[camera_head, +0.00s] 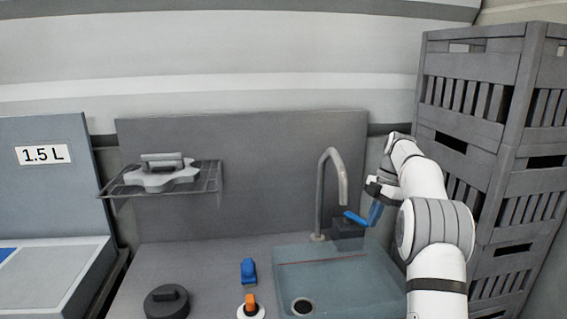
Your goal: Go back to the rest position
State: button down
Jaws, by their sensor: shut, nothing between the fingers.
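My white arm reaches up from the lower right over the sink. My gripper (362,217) has blue fingers and is shut, with nothing seen between them. It is just right of the grey curved tap (345,178), above the back right part of the sink (350,285). A dark box-like shape (348,236) shows behind or below the fingertips. I cannot tell whether the fingers touch it.
Grey slatted crates (470,105) are stacked close on the right. A wire shelf (212,180) holds a grey handled part (163,172). A dark round knob (167,302), a blue piece (249,270) and an orange-topped piece (251,304) are left of the sink. A "1.5 L" panel (50,190) stands left.

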jog(key=s+a+r+m+t+h, duration=0.1)
jog(key=s+a+r+m, duration=0.25)
jog(key=s+m, duration=0.4)
jog(key=s+a+r+m+t+h, duration=0.15)
jog(key=s+a+m, duration=0.25)
jog(key=s, duration=0.6)
jog(key=s+a+f+m+t, duration=0.1)
jog(key=s+f+m, duration=0.3)
jog(key=s, duration=0.6)
jog(key=s+a+f+m+t, duration=0.1)
jog(key=s+f+m, duration=0.3)
jog(key=s, duration=0.7)
jog(key=shift+s+a+m+h, duration=0.15)
jog(key=shift+a+m+h, duration=0.2)
jog(key=shift+m, duration=0.8)
jog(key=shift+d, duration=0.1)
